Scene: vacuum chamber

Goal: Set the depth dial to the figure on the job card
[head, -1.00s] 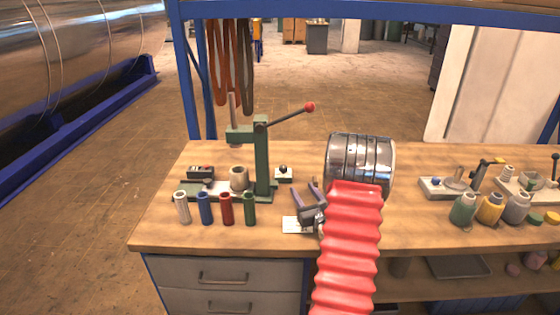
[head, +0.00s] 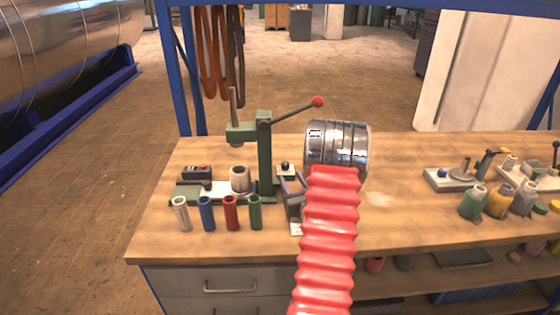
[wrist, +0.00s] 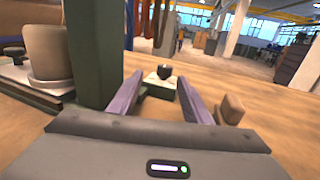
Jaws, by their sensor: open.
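A small black knob on a pale square base (head: 286,168) stands on the bench just right of the green press; I take it for the depth dial. In the wrist view the black knob (wrist: 165,72) shows between and beyond my finger ends. Its figures are too small to read. My gripper (head: 292,184) is open and empty on the near side of the knob, its purple fingers apart in the wrist view (wrist: 161,80). A white card (head: 296,229) lies partly hidden under my gripper; no writing on it can be read.
The green press (head: 264,155) with its red-ended lever stands close left of my gripper. Several coloured tubes (head: 231,213) stand in front of it. A brown block (wrist: 231,108) is beside my right finger. Bottles (head: 498,203) stand far right; the bench between is mostly clear.

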